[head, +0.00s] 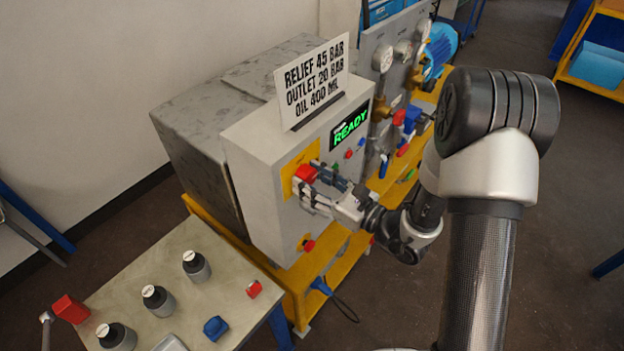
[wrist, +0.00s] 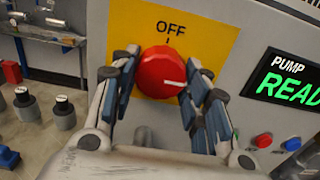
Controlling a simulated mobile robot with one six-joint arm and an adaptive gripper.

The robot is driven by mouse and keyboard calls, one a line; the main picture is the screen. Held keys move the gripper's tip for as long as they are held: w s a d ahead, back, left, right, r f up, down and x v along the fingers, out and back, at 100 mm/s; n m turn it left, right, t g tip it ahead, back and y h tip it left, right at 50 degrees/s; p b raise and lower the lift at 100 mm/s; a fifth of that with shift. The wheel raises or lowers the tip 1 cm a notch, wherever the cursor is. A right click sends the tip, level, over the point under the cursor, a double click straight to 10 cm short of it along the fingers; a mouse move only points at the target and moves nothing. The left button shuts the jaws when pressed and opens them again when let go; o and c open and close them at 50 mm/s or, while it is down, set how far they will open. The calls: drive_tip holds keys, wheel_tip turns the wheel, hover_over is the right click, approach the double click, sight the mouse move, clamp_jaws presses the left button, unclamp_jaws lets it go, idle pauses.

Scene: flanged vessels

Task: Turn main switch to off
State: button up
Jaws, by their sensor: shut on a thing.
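The main switch is a round red knob (wrist: 160,70) on a yellow plate (wrist: 208,32) on the front of a grey cabinet (head: 262,190). In the wrist view, "OFF" with a short tick is printed above the knob, and the knob's white pointer line points right and slightly down, away from that tick. In the head view the red knob (head: 306,173) is partly hidden by my fingers. My gripper (head: 317,184) is shut on the knob, with one finger on its left and one on its right.
A green "PUMP READY" display (head: 350,125) and small red and blue buttons (wrist: 263,139) sit right of the switch. A red button (head: 309,245) is below. A sign (head: 312,78) stands on top. A side table (head: 205,240) holds black-capped vessels. Gauges and valves are farther right.

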drive_tip(key=shift+f+n+b, duration=0.1)
drive_tip(key=shift+n+b, duration=0.2)
drive_tip(key=shift+b, duration=0.1)
drive_tip(key=shift+f+n+b, duration=0.1)
drive_tip(key=shift+n+b, duration=0.8)
drive_tip(key=shift+b, duration=0.2)
drive_tip(key=n+b, duration=0.4)
drive_tip(key=b, duration=0.1)
drive_tip(key=shift+d+n+b, duration=0.1)
drive_tip(key=shift+n+b, duration=0.2)
drive_tip(key=shift+b, duration=0.1)
drive_tip(key=n+b, duration=0.6)
drive_tip(key=b, duration=0.3)
drive_tip(key=shift+w, duration=0.1)
drive_tip(key=n+b, duration=0.2)
drive_tip(key=shift+r+n, duration=0.2)
drive_tip(key=shift+n, duration=0.1)
drive_tip(key=shift+r+n, duration=0.15)
drive_tip(key=shift+n, duration=0.95)
